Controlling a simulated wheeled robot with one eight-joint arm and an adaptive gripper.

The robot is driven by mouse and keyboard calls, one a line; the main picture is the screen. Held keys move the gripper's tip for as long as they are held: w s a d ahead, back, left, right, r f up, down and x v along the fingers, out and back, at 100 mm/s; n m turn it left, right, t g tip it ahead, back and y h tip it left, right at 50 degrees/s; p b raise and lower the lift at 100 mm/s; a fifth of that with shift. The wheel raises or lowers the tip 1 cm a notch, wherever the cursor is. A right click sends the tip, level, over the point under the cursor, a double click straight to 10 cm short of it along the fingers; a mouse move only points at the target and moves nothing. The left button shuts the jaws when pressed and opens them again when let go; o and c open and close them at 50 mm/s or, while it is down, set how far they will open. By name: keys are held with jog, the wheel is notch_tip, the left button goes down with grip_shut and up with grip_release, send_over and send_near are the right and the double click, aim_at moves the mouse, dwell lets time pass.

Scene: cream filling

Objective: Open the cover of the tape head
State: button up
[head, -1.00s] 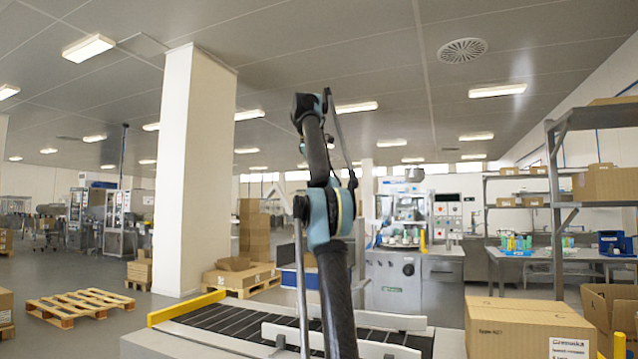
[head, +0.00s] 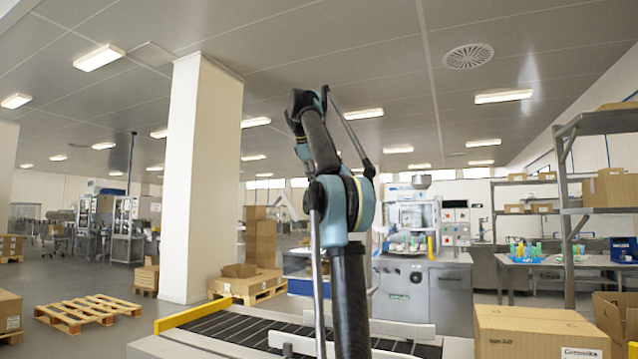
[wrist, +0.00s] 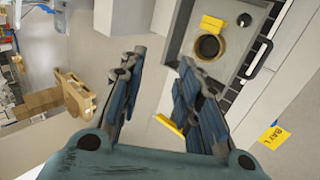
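In the wrist view, a grey, box-like unit (wrist: 226,64) lies at the upper right and looks like the tape head. It has a brown ring with a dark centre (wrist: 208,47), a yellow label (wrist: 211,24), a black knob (wrist: 244,19) and a black handle (wrist: 258,58) along its right side. I cannot tell its cover apart from its body. My gripper (wrist: 161,60) is open and empty, its fingers spread left of the unit and apart from it in the picture. In the head view I cannot make out the tape head, and my arm blocks part of the conveyor.
A conveyor (head: 240,330) with dark rollers and a yellow end bar (head: 195,313) lies low in the head view. A cardboard box (head: 535,335) stands to its right. A wooden pallet (head: 88,309) lies on the floor at left, near a white pillar (head: 204,180). A yellow sign (wrist: 273,136) shows in the wrist view.

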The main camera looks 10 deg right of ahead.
jog(key=shift+s+a, duration=0.55)
jog(key=shift+s, duration=0.2)
jog(key=shift+s+a, duration=0.5)
jog(key=shift+s, duration=0.25)
